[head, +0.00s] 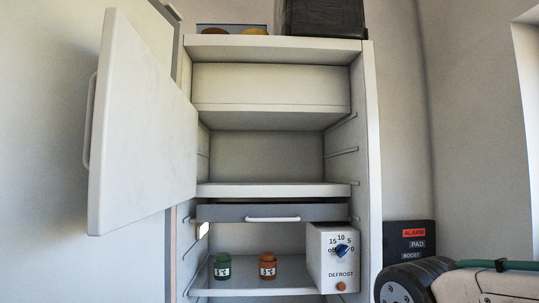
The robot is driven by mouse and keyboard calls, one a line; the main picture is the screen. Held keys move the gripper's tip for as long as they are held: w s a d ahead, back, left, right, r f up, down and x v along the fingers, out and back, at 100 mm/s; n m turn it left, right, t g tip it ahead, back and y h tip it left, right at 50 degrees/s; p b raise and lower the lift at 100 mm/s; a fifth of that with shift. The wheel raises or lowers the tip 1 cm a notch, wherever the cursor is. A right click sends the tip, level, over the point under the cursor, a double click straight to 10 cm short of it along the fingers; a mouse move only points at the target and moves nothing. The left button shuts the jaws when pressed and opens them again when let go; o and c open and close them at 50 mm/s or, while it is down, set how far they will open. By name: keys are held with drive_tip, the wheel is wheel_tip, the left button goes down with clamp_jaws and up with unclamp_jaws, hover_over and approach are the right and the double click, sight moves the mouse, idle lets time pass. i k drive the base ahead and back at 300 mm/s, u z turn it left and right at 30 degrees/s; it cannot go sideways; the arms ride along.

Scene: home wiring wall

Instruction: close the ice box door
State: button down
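The ice box door (140,130) is a thick white panel at the left of the head view. It stands swung wide open to the left, with its near end toward me. A white bar handle (89,120) runs upright along its far left edge. Its right edge lies by the left side of the cabinet (371,150). The ice box compartment (265,155) is open at the front and looks empty. My gripper is not in view; only part of my arm shows at the lower right.
Below the compartment are a grey drawer front (230,213), a green jar (222,266), an orange jar (268,267) and a defrost dial box (334,262). A black alarm panel (409,238) is at right. A dark box (322,17) sits on top.

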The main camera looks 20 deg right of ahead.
sight(140, 153)
drive_tip(key=z, duration=2.3)
drive_tip(key=k, duration=1.9)
drive_tip(key=u, duration=1.75)
